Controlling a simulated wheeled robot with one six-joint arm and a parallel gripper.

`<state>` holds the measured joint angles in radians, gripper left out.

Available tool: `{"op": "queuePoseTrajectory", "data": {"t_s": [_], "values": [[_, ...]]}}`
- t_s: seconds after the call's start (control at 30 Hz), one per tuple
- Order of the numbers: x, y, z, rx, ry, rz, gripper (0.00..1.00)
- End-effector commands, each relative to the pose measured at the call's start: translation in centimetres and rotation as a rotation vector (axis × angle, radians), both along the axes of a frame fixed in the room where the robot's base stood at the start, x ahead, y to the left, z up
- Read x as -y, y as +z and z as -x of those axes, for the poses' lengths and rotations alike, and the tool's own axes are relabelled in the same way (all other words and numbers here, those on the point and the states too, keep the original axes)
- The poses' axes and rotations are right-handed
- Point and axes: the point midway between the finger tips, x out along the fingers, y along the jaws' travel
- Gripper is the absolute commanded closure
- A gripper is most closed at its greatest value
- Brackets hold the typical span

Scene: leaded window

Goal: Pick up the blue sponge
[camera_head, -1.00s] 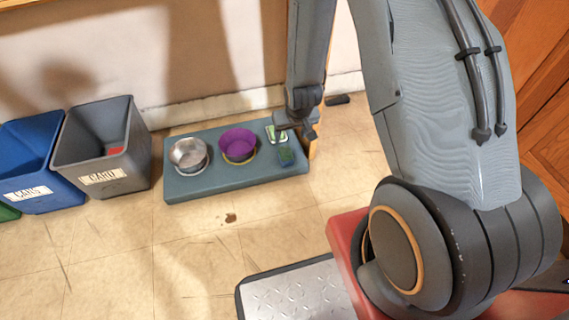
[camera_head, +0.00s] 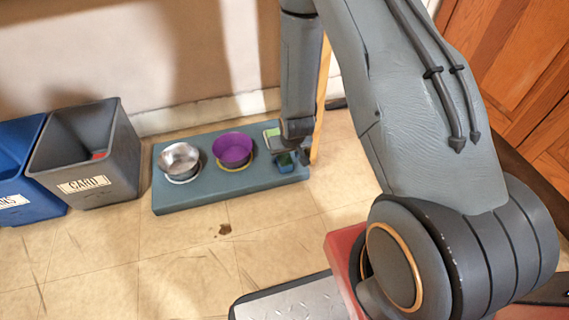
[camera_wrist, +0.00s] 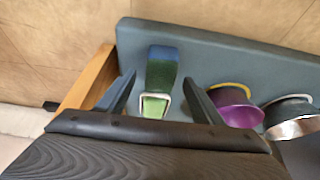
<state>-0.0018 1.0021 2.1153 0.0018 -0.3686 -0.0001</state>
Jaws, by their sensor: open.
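The blue sponge (camera_head: 286,168) lies near the right end of the blue-grey platform (camera_head: 195,201). In the wrist view the sponge (camera_wrist: 162,58) is blue at its far end and shades to dark green nearer me. My gripper (camera_wrist: 160,90) is open and empty, with one finger to each side of the sponge's line. The sponge extends beyond the fingertips; I cannot tell the height between them. In the head view my gripper (camera_head: 298,157) hangs over the platform's right end and partly hides the sponge.
A pale-rimmed green item (camera_wrist: 154,106) sits beside the sponge. A purple bowl (camera_head: 232,150) and a metal bowl (camera_head: 179,160) stand left on the platform. A grey bin (camera_head: 88,155) and blue bin (camera_head: 25,180) stand further left. A wooden post (camera_head: 320,105) rises behind the platform.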

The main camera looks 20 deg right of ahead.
Motion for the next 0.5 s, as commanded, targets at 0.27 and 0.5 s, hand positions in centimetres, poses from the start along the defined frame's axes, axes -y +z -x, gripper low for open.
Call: {"op": "queuePoseTrajectory", "data": {"t_s": [0.27, 0.5], "values": [[-0.1, -3.0, -1.2, 0.000, 0.000, 0.000, 0.39], [-0.1, -3.0, -1.2, 0.000, 0.000, 0.000, 0.39]]}}
